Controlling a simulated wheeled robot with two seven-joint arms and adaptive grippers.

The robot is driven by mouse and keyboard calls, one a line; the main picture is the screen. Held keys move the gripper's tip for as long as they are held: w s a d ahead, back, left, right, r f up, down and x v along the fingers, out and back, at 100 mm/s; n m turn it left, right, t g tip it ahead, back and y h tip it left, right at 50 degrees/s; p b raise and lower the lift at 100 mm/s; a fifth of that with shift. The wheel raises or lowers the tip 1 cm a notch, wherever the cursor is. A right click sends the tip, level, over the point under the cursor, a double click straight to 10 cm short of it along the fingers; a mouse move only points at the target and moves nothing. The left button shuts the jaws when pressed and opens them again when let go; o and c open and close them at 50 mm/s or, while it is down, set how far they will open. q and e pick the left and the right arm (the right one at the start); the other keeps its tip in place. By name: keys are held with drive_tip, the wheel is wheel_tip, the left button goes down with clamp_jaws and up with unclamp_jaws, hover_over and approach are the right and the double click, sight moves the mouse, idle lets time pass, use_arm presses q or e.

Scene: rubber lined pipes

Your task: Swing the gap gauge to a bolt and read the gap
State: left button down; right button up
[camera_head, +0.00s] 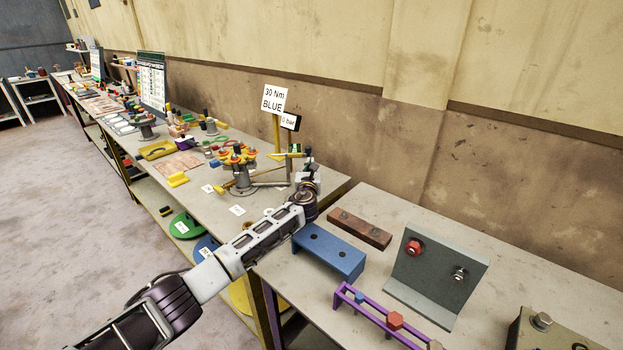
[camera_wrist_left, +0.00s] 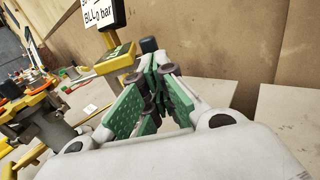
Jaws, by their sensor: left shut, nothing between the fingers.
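The gap gauge (camera_head: 293,152) is a yellow body with a green face beside the sign post on the bench; its reading is too small to make out. In the left wrist view the gauge (camera_wrist_left: 112,60) is just left of my fingertips. A dark knob (camera_wrist_left: 149,45) shows right behind the fingertips; I cannot tell whether they touch it. The bolted pipe flange (camera_head: 240,157), with orange and yellow parts, stands left of the gauge; it also shows in the left wrist view (camera_wrist_left: 22,105). My left gripper (camera_head: 308,170) is shut and empty. My right gripper is out of view.
A sign (camera_head: 274,100) reads "30 Nm BLUE", with a small "0 bar" display (camera_head: 290,122) beside it. A blue block (camera_head: 328,252), a brown bar (camera_head: 360,228), a grey angle plate (camera_head: 437,275) and a purple rail (camera_head: 375,318) occupy the nearer bench. The wall is behind.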

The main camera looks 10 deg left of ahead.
use_arm(q)
drive_tip(key=s+d, duration=0.1)
drive_tip(key=s, duration=0.6)
drive_tip(key=shift+s+d+p, duration=0.15)
drive_tip(key=shift+p, duration=0.2)
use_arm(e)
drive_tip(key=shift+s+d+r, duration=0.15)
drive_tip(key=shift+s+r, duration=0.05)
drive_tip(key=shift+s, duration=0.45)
